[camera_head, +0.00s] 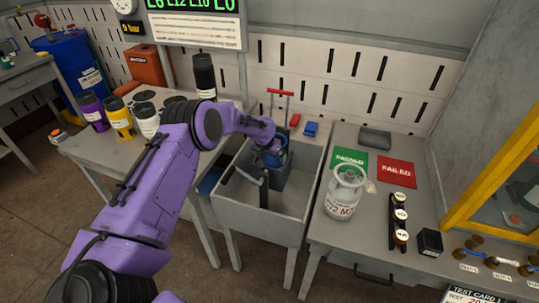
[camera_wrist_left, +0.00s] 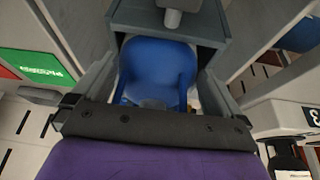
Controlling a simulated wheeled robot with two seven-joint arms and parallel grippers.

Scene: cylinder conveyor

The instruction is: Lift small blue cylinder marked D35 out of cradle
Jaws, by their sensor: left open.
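The small blue cylinder (camera_wrist_left: 158,70) sits in a grey cradle (camera_wrist_left: 222,58) in the left wrist view. No D35 marking is readable on it. In the head view a bit of its blue (camera_head: 277,155) shows beside my gripper, inside a grey basin (camera_head: 305,215). My left gripper (camera_head: 262,172) reaches down into the basin from above. Its two fingers stand open on either side of the cylinder in the left wrist view. Whether they touch it I cannot tell. The cylinder's lower part is hidden. My right gripper is in neither view.
A red T-handle (camera_head: 280,93) rises behind the basin. The basin walls surround my gripper. On the right table are a white cylinder (camera_head: 345,192), green (camera_head: 348,160) and red (camera_head: 397,171) mats and a black rack. Several cylinders stand on the left table (camera_head: 95,150).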

